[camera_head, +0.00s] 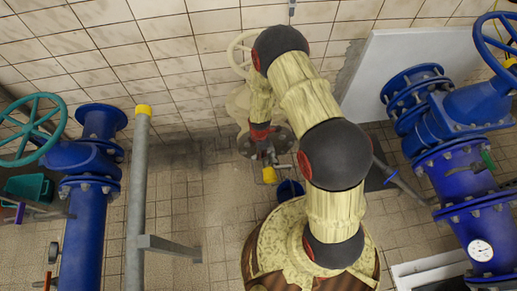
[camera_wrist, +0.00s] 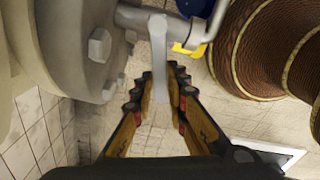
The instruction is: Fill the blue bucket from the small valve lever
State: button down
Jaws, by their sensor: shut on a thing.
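My gripper (camera_wrist: 158,85) shows in the wrist view with its two yellow and black fingers shut on the small grey valve lever (camera_wrist: 159,60). The lever runs down between the fingertips from a grey pipe stub beside a bolted flange (camera_wrist: 95,50). In the head view my arm bends over and down to this valve, and the fingers are too small to make out. The blue bucket (camera_head: 290,189) shows in the head view on the floor just below and right of the valve, partly hidden by my arm. Its inside cannot be made out.
A yellow-ended part (camera_head: 269,175) sits beside the bucket. Large blue pipes stand at left (camera_head: 86,235) and right (camera_head: 455,170), the left with a teal handwheel (camera_head: 30,130). A grey post (camera_head: 137,190) with a yellow cap stands left of centre.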

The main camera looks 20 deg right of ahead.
jog(key=shift+s+n, duration=0.15)
jog(key=shift+n, duration=0.15)
jog(key=c, duration=1.9)
grip_release()
jog(key=shift+o, duration=0.7)
notch_tip(320, 180, up, 12)
